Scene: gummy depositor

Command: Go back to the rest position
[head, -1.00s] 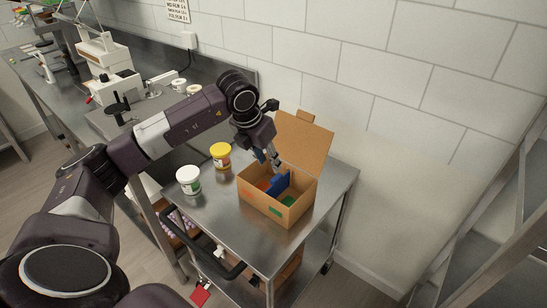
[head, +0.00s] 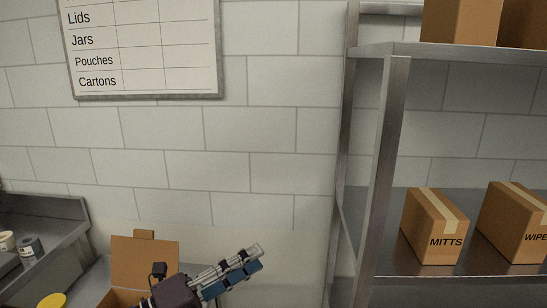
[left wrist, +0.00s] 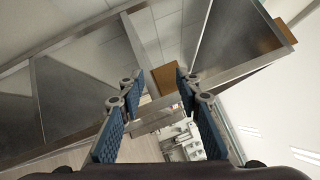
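My left gripper (head: 256,258) is raised in front of the wall at the bottom middle of the head view, pointing up and to the right. In the left wrist view its two blue-padded fingers (left wrist: 158,82) stand apart with nothing between them, so it is open and empty. The open cardboard carton (head: 145,262) is at the lower left of the head view, partly behind my left arm; its contents are hidden. My right gripper is in neither view.
A metal shelf rack (head: 392,150) stands at the right, holding a MITTS carton (head: 436,228) and a WIPES carton (head: 515,225). A yellow lid (head: 52,300) shows at the bottom left. A board (head: 145,45) hangs on the tiled wall.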

